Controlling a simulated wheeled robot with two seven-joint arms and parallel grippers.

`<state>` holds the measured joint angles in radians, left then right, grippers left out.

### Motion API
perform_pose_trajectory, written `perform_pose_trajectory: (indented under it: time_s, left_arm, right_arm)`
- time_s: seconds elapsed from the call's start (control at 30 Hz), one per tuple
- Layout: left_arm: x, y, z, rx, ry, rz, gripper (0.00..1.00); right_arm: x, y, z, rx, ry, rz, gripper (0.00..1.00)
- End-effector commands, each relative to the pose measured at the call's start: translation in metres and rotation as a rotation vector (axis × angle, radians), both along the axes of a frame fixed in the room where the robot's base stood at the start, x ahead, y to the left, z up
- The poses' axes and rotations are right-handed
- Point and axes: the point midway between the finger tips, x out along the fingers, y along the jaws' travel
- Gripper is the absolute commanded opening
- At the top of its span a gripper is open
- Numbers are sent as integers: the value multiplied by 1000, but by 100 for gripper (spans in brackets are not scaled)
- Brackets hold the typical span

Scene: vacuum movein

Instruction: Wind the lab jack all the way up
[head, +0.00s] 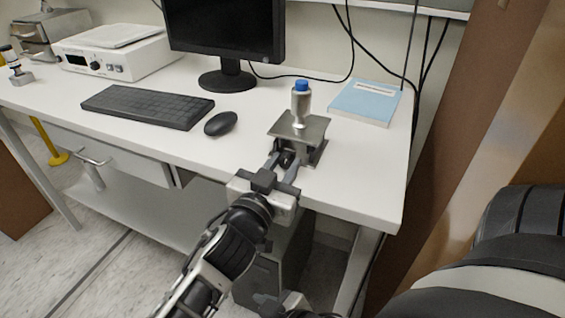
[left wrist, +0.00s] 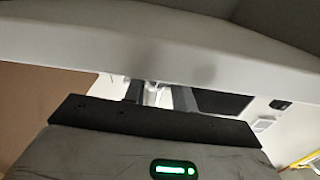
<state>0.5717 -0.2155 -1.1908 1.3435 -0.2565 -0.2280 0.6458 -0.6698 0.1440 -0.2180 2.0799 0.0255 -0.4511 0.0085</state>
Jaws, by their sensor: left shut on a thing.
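The lab jack (head: 314,131) stands near the front edge of the desk, its square metal top plate a little above the desktop. A small metallic bottle with a blue cap (head: 301,104) stands upright on the plate. My left gripper (head: 285,163) reaches in from the front, its fingers shut around the dark knob (head: 287,158) at the jack's front. The fingers hide part of the knob and the lower jack. In the left wrist view the fingers (left wrist: 157,95) show only in part, behind a pale bar. A part of what seems my right gripper shows at the bottom edge of the head view.
The white desk (head: 365,180) holds a blue book (head: 365,102) right of the jack, a black mouse (head: 221,123), a keyboard (head: 148,106) and a monitor (head: 228,40) to the left. A white instrument (head: 115,52) stands farther left. A dark computer case (head: 265,275) is under the desk.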

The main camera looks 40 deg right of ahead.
Motion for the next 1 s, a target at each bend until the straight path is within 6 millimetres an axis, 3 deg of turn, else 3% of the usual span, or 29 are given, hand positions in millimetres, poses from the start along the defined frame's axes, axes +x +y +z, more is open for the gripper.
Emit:
perform_pose_trajectory:
  time_s: [0.17,0.43,0.47,0.53,0.87,1.0]
  left_arm:
    - [0,0,0,56,-106,1,4]
    - [0,0,0,60,-114,1,4]
    - [0,0,0,60,-113,1,29]
    - [0,0,0,60,-113,1,49]
    - [-1,2,0,59,-111,1,49]
    - [-6,13,-1,58,-111,1,49]
  right_arm:
    - [-2,-1,-1,-8,10,2,49]
    - [-1,-2,-1,-15,5,8,49]
    - [0,-2,-1,-16,5,8,49]
    - [0,-3,-1,-18,2,10,49]
    - [1,-3,1,-17,-2,10,49]
    - [1,-2,2,-17,-2,10,49]
